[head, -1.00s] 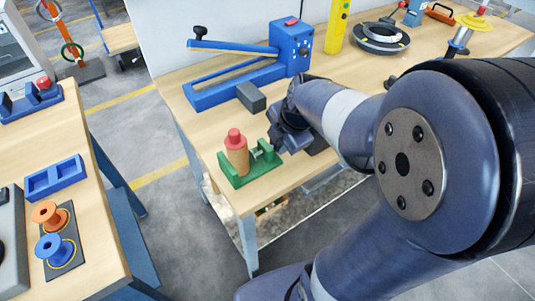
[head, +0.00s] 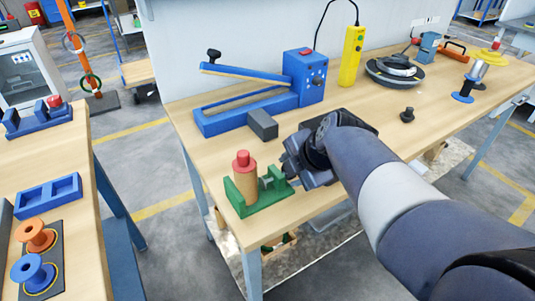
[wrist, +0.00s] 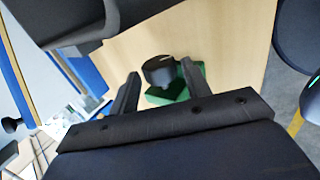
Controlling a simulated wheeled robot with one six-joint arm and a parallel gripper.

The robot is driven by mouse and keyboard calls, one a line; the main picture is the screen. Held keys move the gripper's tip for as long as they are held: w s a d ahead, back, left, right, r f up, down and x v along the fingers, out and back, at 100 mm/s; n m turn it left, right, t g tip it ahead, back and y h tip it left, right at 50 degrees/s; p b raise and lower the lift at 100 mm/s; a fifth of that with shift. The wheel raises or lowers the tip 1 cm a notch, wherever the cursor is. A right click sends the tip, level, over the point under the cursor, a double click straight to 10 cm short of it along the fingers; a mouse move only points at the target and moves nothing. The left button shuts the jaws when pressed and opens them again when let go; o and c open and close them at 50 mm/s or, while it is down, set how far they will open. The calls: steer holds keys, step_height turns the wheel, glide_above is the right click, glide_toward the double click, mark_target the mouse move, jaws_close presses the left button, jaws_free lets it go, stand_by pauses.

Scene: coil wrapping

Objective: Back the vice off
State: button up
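The green vice (head: 262,203) stands near the front left edge of the middle bench. A tan cylinder (head: 244,181) with a red top (head: 243,160) stands upright between its jaws. My gripper (head: 288,170) is at the vice's right, screw side, and hides part of the screw end in the head view. In the wrist view the two fingers (wrist: 162,82) are spread apart, with the dark round vice knob (wrist: 158,70) showing between and just beyond them. Whether a finger touches the knob cannot be told. The green vice body (wrist: 168,93) shows behind the knob.
A grey block (head: 262,124) and a blue lever sealer (head: 250,100) stand behind the vice. A small black knob-like piece (head: 407,115) lies to the right. The left bench holds spools (head: 35,236) and a blue tray (head: 48,195).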

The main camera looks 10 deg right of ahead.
steer(key=r+g+p, duration=0.1)
steer(key=p, duration=0.2)
steer(key=shift+w, duration=0.1)
steer(key=g+p, duration=0.1)
steer(key=p, duration=0.1)
steer(key=g+h+p, duration=0.1)
steer(key=p, duration=0.1)
steer(key=shift+w+p, duration=0.25)
steer(key=shift+p, duration=0.15)
steer(key=shift+f, duration=0.3)
steer(key=p, duration=0.1)
steer(key=g+p, duration=0.1)
steer(key=p, duration=0.1)
steer(key=shift+w+a+r+g+h+p, duration=0.15)
steer(key=shift+r+g+h+p, duration=0.15)
steer(key=shift+r, duration=0.05)
steer(key=g+p, duration=0.1)
steer(key=p, duration=0.2)
steer(key=shift+w+g+h, duration=0.2)
steer(key=shift+g+h, duration=0.1)
steer(key=shift+g, duration=0.1)
steer(key=shift+f+g+p, duration=0.3)
steer(key=shift+p, duration=0.05)
